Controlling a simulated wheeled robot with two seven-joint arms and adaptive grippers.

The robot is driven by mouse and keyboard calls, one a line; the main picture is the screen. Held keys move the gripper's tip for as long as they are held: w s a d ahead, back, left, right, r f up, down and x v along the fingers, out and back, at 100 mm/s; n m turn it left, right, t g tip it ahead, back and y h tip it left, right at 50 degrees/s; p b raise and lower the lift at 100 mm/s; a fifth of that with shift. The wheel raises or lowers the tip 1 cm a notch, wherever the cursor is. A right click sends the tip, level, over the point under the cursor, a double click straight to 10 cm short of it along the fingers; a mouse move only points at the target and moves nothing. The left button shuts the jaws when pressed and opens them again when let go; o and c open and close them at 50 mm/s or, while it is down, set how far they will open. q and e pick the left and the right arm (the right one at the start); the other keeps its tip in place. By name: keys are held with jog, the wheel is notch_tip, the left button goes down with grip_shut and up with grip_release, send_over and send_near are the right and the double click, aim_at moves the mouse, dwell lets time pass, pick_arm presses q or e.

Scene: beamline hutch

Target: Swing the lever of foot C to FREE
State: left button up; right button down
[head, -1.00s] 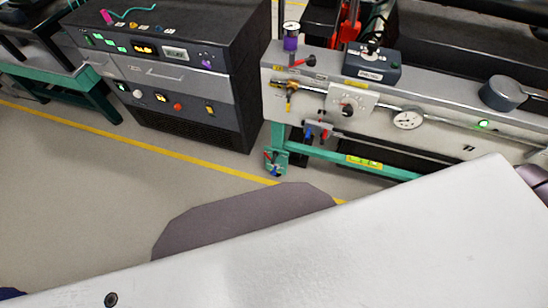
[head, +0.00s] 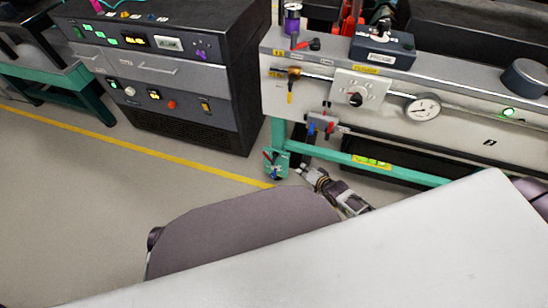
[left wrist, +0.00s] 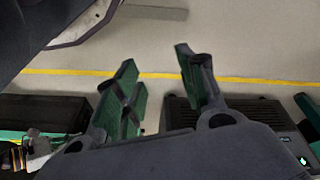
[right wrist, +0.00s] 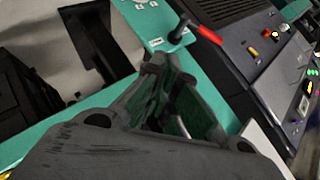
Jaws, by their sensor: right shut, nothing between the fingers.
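The teal foot (head: 276,164) stands at the lower end of the bench's left leg in the head view; its letter is too small to read. Its lever has a red handle (right wrist: 208,34) and a dark pivot on a teal plate (right wrist: 150,22) in the right wrist view. My right gripper (head: 301,171) is shut and empty, just right of the foot. In the right wrist view its fingertips (right wrist: 166,62) are just below the lever, apparently apart from it. My left gripper (left wrist: 154,58) is open and empty over the floor, outside the head view.
The bench's teal lower rail (head: 390,169) runs right from the leg. A dark equipment cabinet (head: 190,128) stands left of the foot. A yellow floor line (head: 170,152) passes by it. The floor in front is clear; my own pale body covers the lower right.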

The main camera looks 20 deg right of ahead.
aim_at(266, 156)
pick_arm(q)
notch_tip(266, 156, up, 6)
jog(key=b, duration=0.3)
jog(key=shift+s+d+r, duration=0.15)
jog(key=shift+s+d, duration=0.1)
jog(key=shift+s, duration=0.2)
pick_arm(e)
jog(key=w+a+r+m+t+y, duration=0.1)
jog(key=w+a+r, duration=0.1)
jog(key=r, duration=0.3)
jog(key=shift+w+a+m+t, duration=0.3)
jog(key=shift+a, duration=0.35)
jog(key=shift+w+f, duration=0.1)
pick_arm(q)
jog(key=w+d+f+t+h+b, duration=0.1)
jog(key=d+f+t+h+b, duration=0.1)
jog(key=f+b, duration=0.4)
jog(key=shift+w+d+f+n+t, duration=0.35)
jog(key=shift+d+f, duration=0.45)
jog(key=shift+f, duration=2.05)
pick_arm(e)
jog(key=w+a+f, duration=0.6)
jog(key=w, duration=0.3)
jog(key=shift+w, duration=0.35)
pick_arm(q)
jog(key=shift+s, duration=0.1)
